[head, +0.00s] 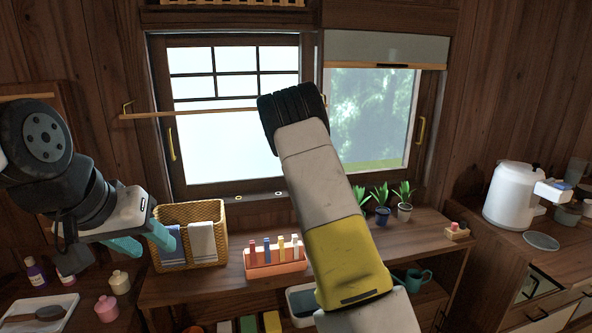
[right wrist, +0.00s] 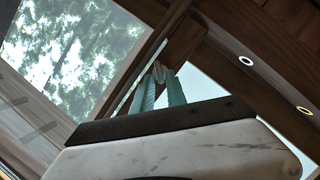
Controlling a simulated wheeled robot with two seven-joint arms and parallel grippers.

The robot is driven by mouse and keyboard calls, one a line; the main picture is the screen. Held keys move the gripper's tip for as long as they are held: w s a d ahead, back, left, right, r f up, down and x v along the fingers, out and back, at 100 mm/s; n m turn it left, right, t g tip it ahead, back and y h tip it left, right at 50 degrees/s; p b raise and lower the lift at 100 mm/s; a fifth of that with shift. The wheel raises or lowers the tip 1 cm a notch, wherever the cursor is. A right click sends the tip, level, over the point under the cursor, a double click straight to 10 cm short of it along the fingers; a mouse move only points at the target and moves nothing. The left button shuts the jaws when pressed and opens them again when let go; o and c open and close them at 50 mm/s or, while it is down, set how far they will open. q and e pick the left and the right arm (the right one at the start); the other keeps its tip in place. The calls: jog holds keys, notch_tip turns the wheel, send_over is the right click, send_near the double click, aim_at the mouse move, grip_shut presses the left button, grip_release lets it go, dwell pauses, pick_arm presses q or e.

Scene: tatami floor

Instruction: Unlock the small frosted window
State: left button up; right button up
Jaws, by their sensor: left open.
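The frosted window (head: 235,145) is the left sash in the head view, with pale panes, dark bars at the top and a brass handle (head: 171,137) on its left frame. It looks shut. My right arm reaches up across its right edge and hides the middle frame there. My right gripper is hidden in the head view. In the right wrist view its teal fingers (right wrist: 162,88) point at the dark window frame, with a small pinkish piece at their tips. I cannot tell whether they grip it. My left gripper (head: 143,241) is open and empty, low at the left near the basket.
A clear window (head: 375,115) with trees behind it and a blind (head: 384,48) is on the right. A thin rail (head: 190,112) crosses the frosted panes. Below stand a wicker basket (head: 188,252), a pink rack (head: 275,262), potted plants (head: 404,211) and a white kettle (head: 512,196).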

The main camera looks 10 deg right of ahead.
jog(key=shift+x, duration=1.2)
grip_shut()
